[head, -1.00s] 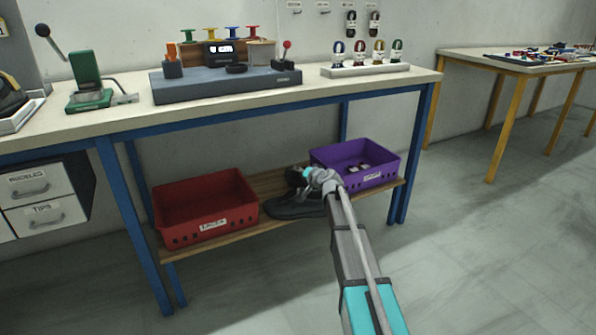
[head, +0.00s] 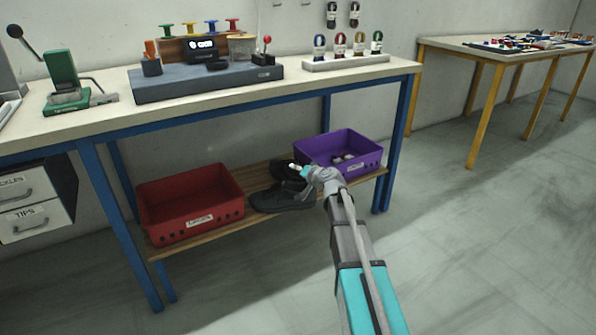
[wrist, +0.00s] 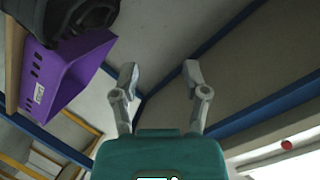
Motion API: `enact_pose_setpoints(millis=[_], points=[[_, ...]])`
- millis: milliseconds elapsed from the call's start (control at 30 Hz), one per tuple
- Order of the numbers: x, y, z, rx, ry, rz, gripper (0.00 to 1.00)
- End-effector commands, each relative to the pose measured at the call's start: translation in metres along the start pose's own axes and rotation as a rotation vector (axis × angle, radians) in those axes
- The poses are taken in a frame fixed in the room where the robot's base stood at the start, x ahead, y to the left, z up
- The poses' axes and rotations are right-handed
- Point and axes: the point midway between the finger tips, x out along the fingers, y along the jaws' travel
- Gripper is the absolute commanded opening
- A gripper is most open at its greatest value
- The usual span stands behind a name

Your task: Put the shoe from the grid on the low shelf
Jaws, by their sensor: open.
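A dark shoe (head: 283,196) lies on the wooden low shelf (head: 262,178), between the red and purple bins. Another dark shoe (head: 284,171) shows just behind it, partly hidden by my gripper. In the wrist view a black shoe (wrist: 75,20) fills the top left corner, cut off by the frame. My gripper (wrist: 160,72) has its two fingers spread with nothing between them. In the head view my gripper (head: 303,170) is in front of the shelf, beside the shoes; I cannot tell whether it touches one. I cannot make out a grid.
The red bin (head: 190,202) stands left on the shelf and the purple bin (head: 340,153) right; the purple one also shows in the wrist view (wrist: 62,80). The blue-legged bench (head: 350,78) spans above. The floor to the right is clear.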

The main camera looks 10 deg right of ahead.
Motion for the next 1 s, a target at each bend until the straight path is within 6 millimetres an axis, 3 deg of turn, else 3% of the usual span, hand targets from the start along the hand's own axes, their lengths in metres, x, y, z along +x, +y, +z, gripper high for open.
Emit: enact_pose_setpoints(millis=[567,767,1000], points=[[-0.002,-0.002,0.007,-0.009,-0.019,0.003,0.59],[-0.018,-0.009,0.051,-0.072,-0.15,0.028,0.59],[-0.072,-0.006,0.148,-0.208,-0.474,0.152,0.59]])
